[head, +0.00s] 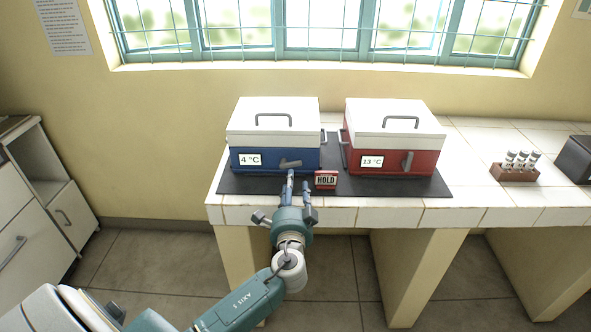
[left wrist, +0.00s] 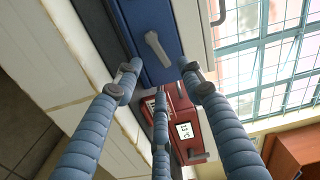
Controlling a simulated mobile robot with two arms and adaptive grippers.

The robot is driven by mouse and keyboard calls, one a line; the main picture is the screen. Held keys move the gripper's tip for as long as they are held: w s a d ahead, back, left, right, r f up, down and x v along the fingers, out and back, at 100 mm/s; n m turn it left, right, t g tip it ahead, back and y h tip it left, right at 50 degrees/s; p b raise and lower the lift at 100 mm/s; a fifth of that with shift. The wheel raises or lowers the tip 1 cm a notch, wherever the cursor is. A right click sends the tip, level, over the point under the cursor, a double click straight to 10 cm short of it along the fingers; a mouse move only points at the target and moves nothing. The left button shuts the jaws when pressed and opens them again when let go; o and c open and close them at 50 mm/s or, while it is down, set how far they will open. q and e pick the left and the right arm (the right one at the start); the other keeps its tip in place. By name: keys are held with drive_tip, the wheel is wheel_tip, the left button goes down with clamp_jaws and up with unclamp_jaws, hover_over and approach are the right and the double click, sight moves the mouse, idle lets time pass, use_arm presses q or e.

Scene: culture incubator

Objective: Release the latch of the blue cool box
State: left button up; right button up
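The blue cool box (head: 250,161) has a white lid (head: 272,118), which is down, and a 4 °C display. Its grey latch (head: 291,163) is on the front right, lying nearly level with a slight tilt. In the left wrist view the latch (left wrist: 158,48) shows whole on the blue front (left wrist: 140,22). My left gripper (head: 298,182) is just in front of the blue box, below the latch. In the left wrist view its fingers (left wrist: 160,76) are spread with nothing between them. The latch appears beyond the fingertips; I cannot tell if one touches it. My right gripper is not in view.
A red cool box (head: 428,162) with an upright latch (head: 407,161) stands to the right on the same dark mat (head: 345,186). A small HOLD sign (head: 326,180) stands close right of my gripper. A tube rack (head: 513,172) is further right on the tiled bench (head: 470,208).

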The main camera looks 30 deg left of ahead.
sight(291, 163)
use_arm(q)
drive_tip(key=x, duration=0.7)
drive_tip(key=shift+w+a+f+p, duration=0.1)
drive_tip(key=shift+w+p, duration=0.25)
drive_tip(key=shift+w, duration=0.05)
clamp_jaws()
